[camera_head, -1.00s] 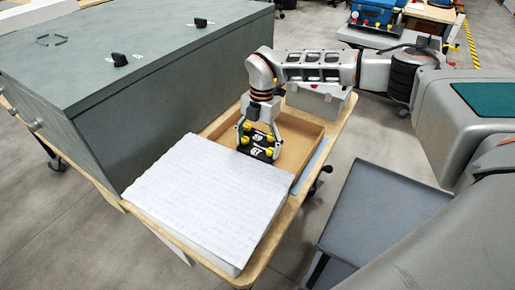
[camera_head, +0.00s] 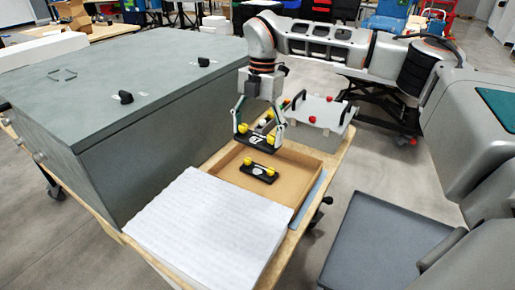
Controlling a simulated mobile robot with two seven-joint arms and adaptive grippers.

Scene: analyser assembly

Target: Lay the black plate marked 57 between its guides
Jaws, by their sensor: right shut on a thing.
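My right gripper (camera_head: 257,133) is shut on a black plate (camera_head: 255,140) with yellow knobs and a white marking that looks like 57. It holds the plate above the open cardboard tray (camera_head: 307,174), clear of the tray floor. The guides cannot be made out. A large grey cabinet (camera_head: 150,125) stands left of the tray, its top closed. My left gripper is not in view.
A white foam slab (camera_head: 205,230) lies in front of the tray on the wooden table (camera_head: 285,262). A grey box with black handles and red knobs (camera_head: 318,117) stands behind the tray. A dark flat tray (camera_head: 375,240) is at the lower right.

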